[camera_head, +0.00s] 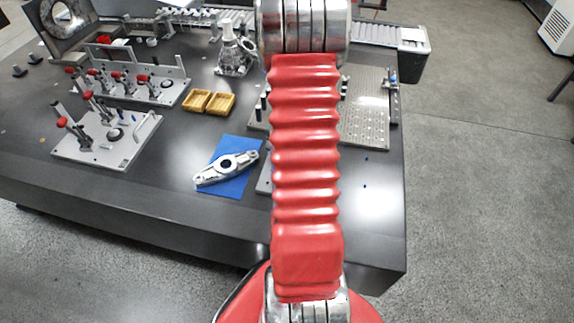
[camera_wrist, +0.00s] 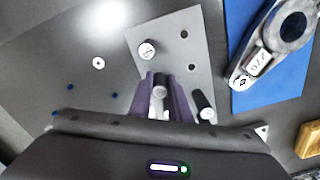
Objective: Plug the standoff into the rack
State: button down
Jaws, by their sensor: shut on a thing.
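In the wrist view the rack (camera_wrist: 171,28) is a flat grey plate with dark holes. One dark standoff with a pale marked end (camera_wrist: 147,50) stands on it to the left, and another dark standoff with a pale end (camera_wrist: 206,110) is right of my fingers. My gripper (camera_wrist: 167,88) has purple fingers shut on a standoff with a pale end (camera_wrist: 160,88), over the lower part of the plate. The standoff's lower end and the hole beneath it cannot be made out. In the head view my red arm hides my gripper and most of the rack (camera_head: 264,181).
A blue mat (camera_head: 233,184) with a silver casting (camera_head: 226,168) lies right beside the rack in the wrist view.

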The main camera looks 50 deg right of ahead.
jog(key=shift+f, duration=0.35)
dwell(0.3)
jog(key=c, duration=1.6)
grip_release()
jog(key=shift+r, duration=0.1)
notch_tip(320, 180, up, 14)
jog(key=shift+f, duration=0.25)
jog(key=shift+s, duration=0.15)
